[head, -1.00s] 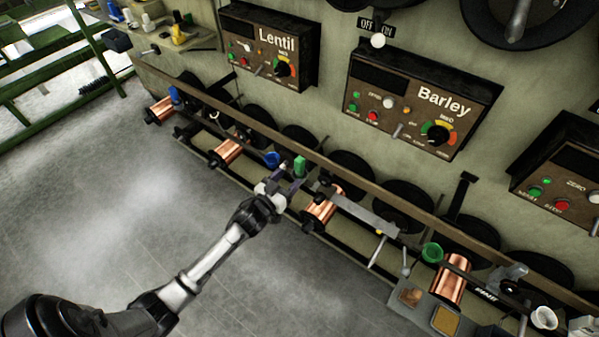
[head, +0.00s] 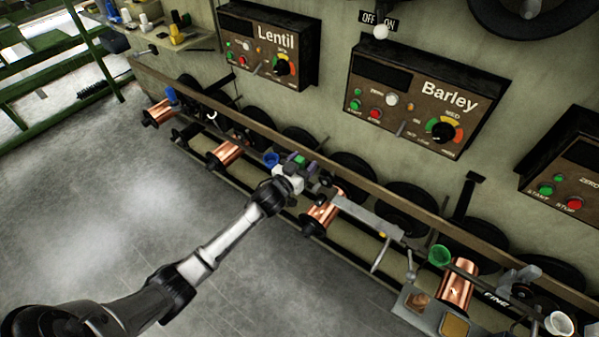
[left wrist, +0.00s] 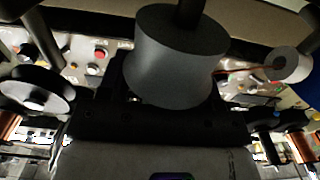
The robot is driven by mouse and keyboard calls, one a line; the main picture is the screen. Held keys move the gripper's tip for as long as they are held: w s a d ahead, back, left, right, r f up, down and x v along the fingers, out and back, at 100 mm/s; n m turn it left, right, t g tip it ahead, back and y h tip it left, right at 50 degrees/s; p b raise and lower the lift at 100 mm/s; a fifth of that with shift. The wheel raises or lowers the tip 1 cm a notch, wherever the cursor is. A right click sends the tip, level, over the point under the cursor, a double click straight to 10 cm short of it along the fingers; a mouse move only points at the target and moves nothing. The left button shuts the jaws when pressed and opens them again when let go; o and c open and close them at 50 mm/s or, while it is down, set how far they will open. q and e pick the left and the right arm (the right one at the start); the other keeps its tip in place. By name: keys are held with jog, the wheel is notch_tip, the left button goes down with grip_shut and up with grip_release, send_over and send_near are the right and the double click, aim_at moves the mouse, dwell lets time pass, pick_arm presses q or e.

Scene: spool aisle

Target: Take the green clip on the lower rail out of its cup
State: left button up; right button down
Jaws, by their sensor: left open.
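The green clip (head: 300,159) shows in the head view at the lower rail, left of the middle. Only its top shows; my gripper hides its lower part and any cup around it. My left gripper (head: 302,163) is open, with its purple-grey fingers on either side of the clip. I cannot tell whether they touch it. A blue cup (head: 271,159) sits just left of the gripper on the rail. A separate green cup (head: 439,256) stands farther right. The left wrist view is filled by a large grey cylinder (left wrist: 175,60), and the clip cannot be made out there. My right gripper is not in view.
Copper spools (head: 324,210) hang along the rail, one close by the gripper. A long brown bar (head: 240,118) runs behind it. The Lentil panel (head: 268,45) and Barley panel (head: 425,100) are on the wall. Open grey floor (head: 120,200) lies in front.

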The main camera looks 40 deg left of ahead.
pick_arm(q)
jog(key=c, duration=1)
notch_tip(320, 180, up, 10)
jog(key=p, duration=0.5)
